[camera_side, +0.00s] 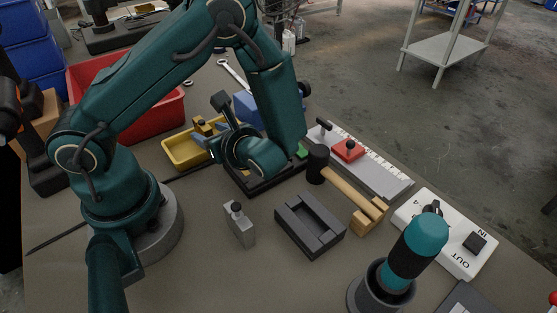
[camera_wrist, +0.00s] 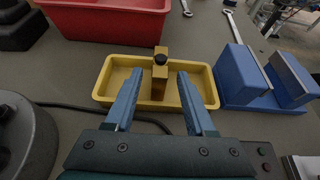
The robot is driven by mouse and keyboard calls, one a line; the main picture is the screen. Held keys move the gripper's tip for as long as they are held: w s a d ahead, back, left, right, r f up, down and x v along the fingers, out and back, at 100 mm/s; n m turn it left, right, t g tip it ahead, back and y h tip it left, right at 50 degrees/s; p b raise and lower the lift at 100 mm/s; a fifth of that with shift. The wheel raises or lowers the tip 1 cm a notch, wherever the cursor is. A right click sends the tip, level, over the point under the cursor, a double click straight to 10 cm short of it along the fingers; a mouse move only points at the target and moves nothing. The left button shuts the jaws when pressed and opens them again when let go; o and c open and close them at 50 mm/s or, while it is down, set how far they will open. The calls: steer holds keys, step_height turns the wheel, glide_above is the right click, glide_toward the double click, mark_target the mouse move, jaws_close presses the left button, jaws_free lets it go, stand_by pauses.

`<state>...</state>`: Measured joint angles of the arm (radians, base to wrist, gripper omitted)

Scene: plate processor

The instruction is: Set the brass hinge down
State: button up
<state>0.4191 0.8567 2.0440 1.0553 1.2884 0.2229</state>
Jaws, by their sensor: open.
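The brass hinge (camera_wrist: 160,88) is in the yellow tray (camera_wrist: 208,82), with a black knob on its upright part and a flat part lying toward me. It also shows in the side view (camera_side: 203,129), partly hidden by my gripper. My gripper (camera_wrist: 159,74) is open. Its two blue fingers stand on either side of the hinge in the wrist view, with a gap to each side. In the side view my gripper (camera_side: 212,147) is low over the right part of the yellow tray (camera_side: 178,158).
A red bin (camera_wrist: 110,20) stands behind the tray, and a blue vise-like block (camera_wrist: 240,78) stands close to its right. A dark cable runs in front of the tray. A hammer (camera_side: 318,163), dark fixture (camera_side: 300,237) and grey block (camera_side: 240,228) are on the bench.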

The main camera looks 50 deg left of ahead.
steer(key=v, duration=0.6)
steer(key=shift+d+r, duration=0.1)
steer(key=shift+d, duration=0.1)
steer(key=shift+d+r, duration=0.25)
steer(key=shift+d, duration=0.25)
steer(key=s+d+r+n+t+h, duration=0.1)
steer(key=d+r+n+t+h, duration=0.2)
steer(key=n+h, duration=0.3)
steer(key=s+d+r+n+t+h, duration=0.2)
steer(key=r+n+h, duration=0.4)
steer(key=n, duration=0.5)
steer(key=shift+d+r+n+t+h, duration=0.2)
steer(key=shift+d+n+t+h, duration=0.2)
steer(key=shift+d+h, duration=0.25)
steer(key=shift+s+a, duration=0.1)
steer(key=shift+s, duration=0.05)
